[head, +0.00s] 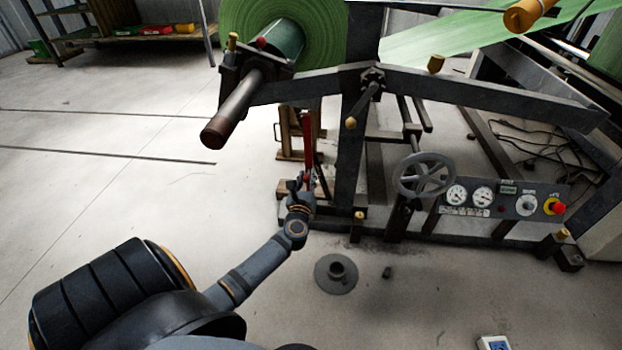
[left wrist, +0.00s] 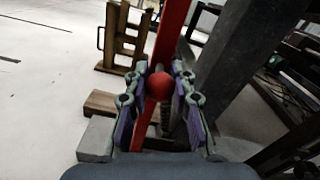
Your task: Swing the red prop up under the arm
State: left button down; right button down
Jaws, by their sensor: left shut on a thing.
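The red prop (head: 307,135) is a narrow red bar standing about upright beside the machine's dark post, below the grey arm (head: 320,84) that carries the green roll (head: 240,25). Its top end is close under the arm; I cannot tell whether they touch. In the left wrist view the red prop (left wrist: 174,32) rises away from my gripper, with a round red knob (left wrist: 159,85) at its near side. My left gripper (head: 305,182) is shut on the prop's knob, with the purple finger pads (left wrist: 160,102) on either side. My right gripper is out of view.
A wooden stand (head: 290,135) is behind the prop. A handwheel (head: 424,175) and a gauge panel (head: 505,198) are on the machine to the right. A round floor base (head: 336,273) lies in front. The floor at left is clear.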

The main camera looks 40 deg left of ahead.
pick_arm(q)
jog(key=c, duration=1.1)
grip_release()
jog(key=shift+s+a, duration=0.2)
jog(key=shift+a, duration=0.05)
jog(key=v, duration=1.2)
jog(key=shift+w+d+f, duration=0.1)
